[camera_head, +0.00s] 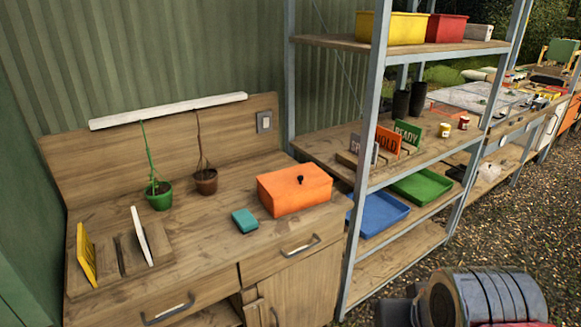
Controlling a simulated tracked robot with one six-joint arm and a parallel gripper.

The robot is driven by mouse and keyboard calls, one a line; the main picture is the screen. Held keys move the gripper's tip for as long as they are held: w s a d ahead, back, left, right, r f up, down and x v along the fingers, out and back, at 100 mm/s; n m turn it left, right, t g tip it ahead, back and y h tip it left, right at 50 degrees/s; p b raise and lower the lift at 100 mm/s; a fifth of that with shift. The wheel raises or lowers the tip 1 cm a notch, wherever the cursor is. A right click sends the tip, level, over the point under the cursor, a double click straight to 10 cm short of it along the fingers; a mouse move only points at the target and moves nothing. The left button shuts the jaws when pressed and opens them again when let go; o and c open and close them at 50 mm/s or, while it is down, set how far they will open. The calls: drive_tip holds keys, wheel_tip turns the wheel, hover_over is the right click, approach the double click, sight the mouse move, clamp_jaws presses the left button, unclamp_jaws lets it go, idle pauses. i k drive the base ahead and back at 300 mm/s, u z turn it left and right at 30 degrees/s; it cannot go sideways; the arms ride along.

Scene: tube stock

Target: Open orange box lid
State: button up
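The orange box (290,196) sits on the right part of the wooden workbench top, near its front right corner. The box's back and far side are hidden. My gripper's fingers do not show in this view.
A teal block (244,221) lies just left of the box on the workbench (210,240). Plants in a green pot (159,196) and a brown pot (205,181) stand behind left. A metal shelf post (362,150) rises close to the box's right. Bench space in front of the pots is clear.

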sight(288, 180)
drive_tip(key=i, duration=1.15)
drive_tip(key=u, duration=1.75)
